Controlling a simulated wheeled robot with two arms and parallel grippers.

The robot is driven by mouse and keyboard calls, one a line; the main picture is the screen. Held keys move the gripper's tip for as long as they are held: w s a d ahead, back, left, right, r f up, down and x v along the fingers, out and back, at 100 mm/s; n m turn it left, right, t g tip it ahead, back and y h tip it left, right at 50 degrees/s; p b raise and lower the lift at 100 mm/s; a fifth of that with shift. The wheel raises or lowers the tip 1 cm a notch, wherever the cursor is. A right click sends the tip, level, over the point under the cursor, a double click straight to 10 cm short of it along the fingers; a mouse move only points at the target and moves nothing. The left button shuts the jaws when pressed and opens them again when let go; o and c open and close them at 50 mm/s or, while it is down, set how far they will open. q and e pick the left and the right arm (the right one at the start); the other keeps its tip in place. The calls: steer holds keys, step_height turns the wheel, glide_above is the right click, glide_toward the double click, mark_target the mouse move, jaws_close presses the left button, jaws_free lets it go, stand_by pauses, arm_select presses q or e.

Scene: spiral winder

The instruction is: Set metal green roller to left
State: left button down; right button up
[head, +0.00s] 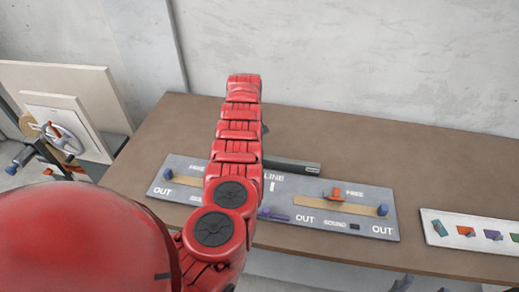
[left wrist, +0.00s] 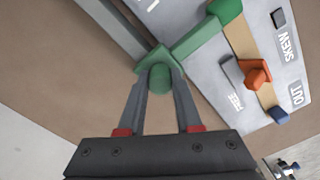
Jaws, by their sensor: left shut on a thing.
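A green metal piece (left wrist: 159,78) with a rounded knob sits between my left fingers in the left wrist view. A green bar (left wrist: 198,42) runs from it up and right to a green cylinder (left wrist: 226,10) at the top edge. My left gripper (left wrist: 158,88) is shut on the green knob, one finger on each side. In the head view my red left arm hides this gripper and the green parts. The grey panel (head: 285,191) lies on the brown table under the arm. My right gripper is in neither view.
An orange slider (head: 335,194) and a blue peg (head: 383,210) are on the panel's right half. Another blue peg (head: 169,174) is at its left end. A dark bar (head: 293,166) lies behind the panel. A white board (head: 470,236) with small coloured pieces is at right.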

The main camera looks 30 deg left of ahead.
arm_select(q)
steer(key=shift+a, duration=0.25)
steer(key=c, duration=0.8)
jaws_free()
steer(key=shift+s, duration=0.1)
steer(key=shift+c, duration=0.2)
steer(key=shift+o, duration=1.2)
steer(key=shift+a, duration=0.1)
steer(key=shift+r, duration=0.1)
steer(key=shift+r, duration=0.25)
step_height(320, 180, up, 17)
steer(key=b, duration=0.4)
steer(key=shift+f, duration=0.15)
